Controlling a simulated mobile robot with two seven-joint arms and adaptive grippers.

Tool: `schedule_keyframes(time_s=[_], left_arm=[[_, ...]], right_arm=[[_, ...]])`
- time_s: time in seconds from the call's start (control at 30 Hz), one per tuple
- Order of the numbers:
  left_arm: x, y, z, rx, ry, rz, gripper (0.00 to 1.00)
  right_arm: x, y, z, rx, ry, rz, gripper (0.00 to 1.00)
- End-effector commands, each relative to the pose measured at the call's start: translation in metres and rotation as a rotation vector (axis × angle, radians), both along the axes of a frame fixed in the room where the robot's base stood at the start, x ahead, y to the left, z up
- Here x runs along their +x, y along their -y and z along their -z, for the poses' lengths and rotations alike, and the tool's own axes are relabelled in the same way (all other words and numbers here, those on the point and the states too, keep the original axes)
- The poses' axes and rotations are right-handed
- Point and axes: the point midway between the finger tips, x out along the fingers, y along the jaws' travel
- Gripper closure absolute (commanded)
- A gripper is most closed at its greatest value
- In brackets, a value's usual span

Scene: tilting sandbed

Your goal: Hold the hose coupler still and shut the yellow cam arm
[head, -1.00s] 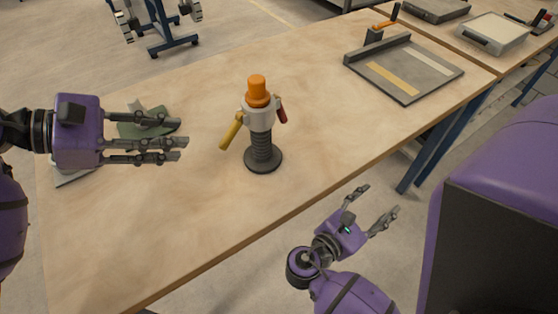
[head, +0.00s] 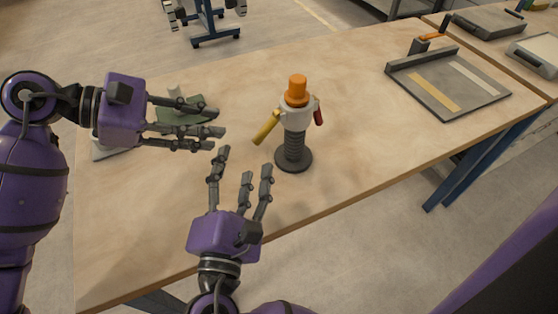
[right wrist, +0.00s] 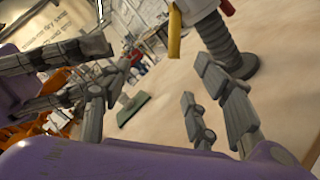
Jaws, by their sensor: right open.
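The hose coupler (head: 296,117) stands upright on the table, a white-grey collar with an orange plug (head: 298,88) on top and a black ribbed hose (head: 294,148) below. The yellow cam arm (head: 266,127) sticks out down and to the left; it also shows in the right wrist view (right wrist: 174,36). A red cam arm (head: 319,112) lies close to the collar's right side. My left gripper (head: 217,129) is open and empty, left of the coupler. My right gripper (head: 244,165) is open and empty, front-left of the coupler, apart from it, fingers pointing towards the yellow arm.
A green piece (head: 196,106) lies on the table behind my left fingers, partly hidden. A grey tray-like board (head: 470,109) with pale strips lies at the right. The table (head: 365,140) around the coupler is clear. More equipment (head: 490,26) stands at the back right.

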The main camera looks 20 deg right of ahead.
Motion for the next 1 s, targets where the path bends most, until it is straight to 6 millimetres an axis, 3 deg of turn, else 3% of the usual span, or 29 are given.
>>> schedule_keyframes(time_s=[0.03,0.1,0.17,0.23,0.3,0.5,0.73,1.0], left_arm=[[0.0,0.0,0.0,0.0,0.0,0.0,0.69],[0.0,0.0,0.0,0.0,0.0,0.0,0.69],[0.0,0.0,0.0,0.0,0.0,0.0,0.69],[0.0,0.0,0.0,0.0,0.0,0.0,0.69],[0.0,0.0,0.0,0.0,0.0,0.0,0.69],[0.0,0.0,0.0,0.0,0.0,0.0,0.69],[0.0,0.0,0.0,0.0,0.0,0.0,0.69],[0.0,0.0,0.0,0.0,0.0,0.0,0.69]], right_arm=[[0.004,-0.026,0.001,-0.002,-0.019,-0.068,0.44],[0.011,-0.059,0.007,-0.042,-0.078,-0.158,0.44],[0.019,-0.064,0.014,-0.121,-0.147,-0.171,0.44],[0.028,-0.049,0.023,-0.229,-0.228,-0.12,0.44],[0.033,-0.02,0.031,-0.343,-0.316,-0.022,0.44],[0.025,0.054,0.041,-0.565,-0.52,0.258,0.44],[0.019,0.087,0.042,-0.642,-0.614,0.379,0.44],[0.043,0.118,0.041,-0.646,-0.612,0.383,0.44]])
